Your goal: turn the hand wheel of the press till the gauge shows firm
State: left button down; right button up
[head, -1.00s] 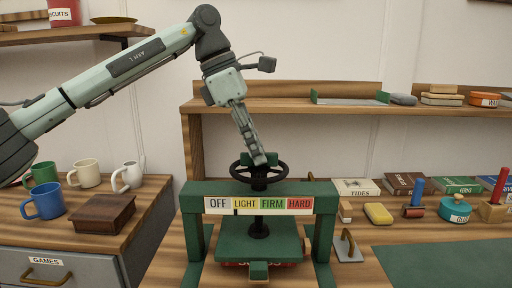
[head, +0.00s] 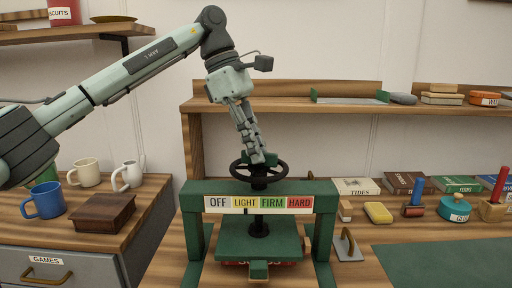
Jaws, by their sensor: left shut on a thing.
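The green press (head: 190,230) stands on the bench with its dark hand wheel (head: 283,171) on top. My left gripper (head: 257,158) reaches down from above and is shut on the hand wheel; its fingers hide part of it. The gauge (head: 258,203) on the crossbar reads OFF, LIGHT, FIRM, HARD from left to right. A small dark pointer seems to stand in the LIGHT band, but it is too small to place exactly. The green press plate (head: 285,246) hangs below, over a red thing mostly hidden beneath it. My right gripper does not show.
At left, a counter holds mugs (head: 46,201), a white jug (head: 128,175) and a brown box (head: 103,212). A shelf (head: 250,104) runs behind.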

pick_arm(q)
jog(key=c, duration=1.6)
grip_release()
jog(key=shift+r, duration=0.1)
jog(key=v, duration=1.1)
jog(key=shift+a+r, duration=0.2)
jog(key=shift+r, duration=0.15)
